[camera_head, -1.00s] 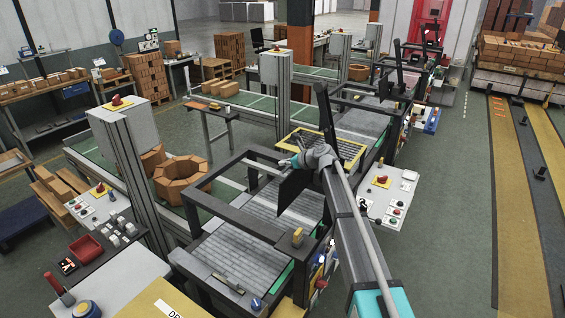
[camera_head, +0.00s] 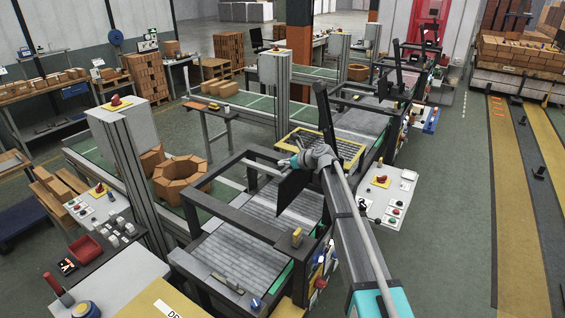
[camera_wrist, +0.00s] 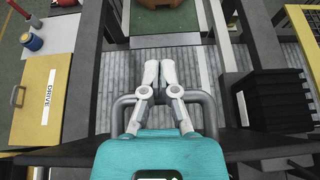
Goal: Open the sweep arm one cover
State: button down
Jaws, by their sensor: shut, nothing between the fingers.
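My gripper (camera_wrist: 159,70) is shut and empty in the wrist view, its two white fingertips together above a grey slatted bed (camera_wrist: 115,70). In the head view my gripper (camera_head: 287,163) is small, over the black-framed machine near a black upright panel (camera_head: 292,192). A grey tubular bar (camera_wrist: 208,105) shows behind the fingers in the wrist view; I cannot tell whether they touch it. A yellow panel marked DRIVE (camera_wrist: 38,100) lies at the left. A black ribbed block (camera_wrist: 270,100) is at the right. I cannot tell which part is the sweep arm one cover.
Dark frame beams (camera_head: 240,218) surround the slatted bed. A control panel (camera_head: 388,190) stands at the right.

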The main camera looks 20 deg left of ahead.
jog(key=shift+s+a+f+g+p, duration=0.1)
jog(key=shift+s+g+p, duration=0.2)
jog(key=shift+s+p, duration=0.1)
jog(key=r+p, duration=0.2)
jog(key=d+r+p, duration=0.1)
jog(key=r+p, duration=0.1)
jog(key=shift+w, duration=0.15)
notch_tip(320, 180, up, 6)
jog(key=d+p, duration=0.2)
jog(key=p, duration=0.3)
jog(key=shift+p, duration=0.35)
jog(key=c, duration=1.3)
grip_release()
jog(key=shift+f, duration=0.15)
jog(key=shift+c, duration=0.2)
